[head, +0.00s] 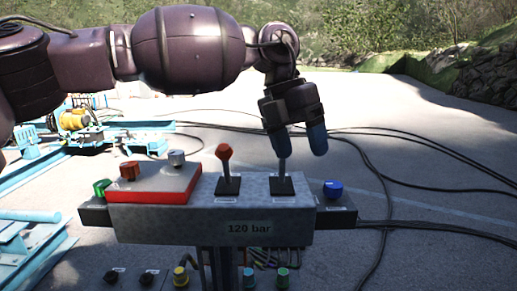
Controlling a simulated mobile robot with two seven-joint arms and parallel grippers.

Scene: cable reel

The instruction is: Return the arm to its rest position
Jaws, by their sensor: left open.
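My left arm reaches in from the left across the top of the head view. My left gripper (299,146) points down with its two blue-tipped fingers apart. It is over the right-hand lever (283,167) of the control console (165,221). The top of that lever is hidden behind the gripper. I cannot tell whether the fingers touch it. No held object shows between the fingers. My right gripper is not in view.
A red-knobbed lever (224,152) stands left of the gripper. A blue knob (333,189) is at the console's right, and a red-edged box (155,186) with knobs at its left. Black cables (375,180) lie on the ground. Blue frames (35,240) stand at left.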

